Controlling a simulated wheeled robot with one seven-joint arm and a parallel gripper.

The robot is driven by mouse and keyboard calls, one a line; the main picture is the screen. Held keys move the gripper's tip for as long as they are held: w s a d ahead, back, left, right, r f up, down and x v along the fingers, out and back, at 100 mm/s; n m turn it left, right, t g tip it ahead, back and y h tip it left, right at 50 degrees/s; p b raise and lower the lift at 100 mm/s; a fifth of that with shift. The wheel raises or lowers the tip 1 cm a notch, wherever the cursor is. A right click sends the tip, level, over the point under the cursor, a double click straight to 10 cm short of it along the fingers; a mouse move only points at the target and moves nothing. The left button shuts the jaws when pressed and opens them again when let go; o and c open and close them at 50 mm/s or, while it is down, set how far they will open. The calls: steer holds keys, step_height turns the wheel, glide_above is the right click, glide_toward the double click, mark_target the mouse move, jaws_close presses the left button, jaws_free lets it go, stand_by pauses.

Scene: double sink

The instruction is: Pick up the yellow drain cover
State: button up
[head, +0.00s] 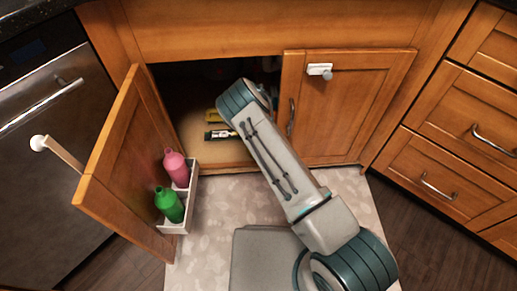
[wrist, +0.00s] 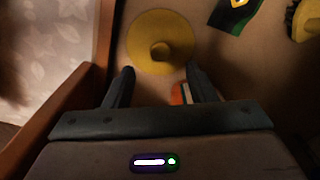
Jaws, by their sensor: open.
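The yellow drain cover (wrist: 145,33) is a round disc with a raised centre knob (wrist: 160,51), lying on the cabinet floor in the wrist view. My gripper (wrist: 159,72) is open and empty. Its two fingers point toward the near edge of the disc, with the knob between their lines and a little beyond the tips. I cannot tell how high the fingers are above it.
A small red and white item (wrist: 180,93) is beside the right finger. The left door (head: 130,165) is open, with a bottle rack (head: 175,228); the right door (head: 345,110) is closed.

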step_height(320, 180, down, 6)
steer(key=shift+d+f+b, duration=0.1)
steer(key=shift+f+b, duration=0.05)
steer(key=shift+b, duration=1)
steer(key=c, duration=1.1)
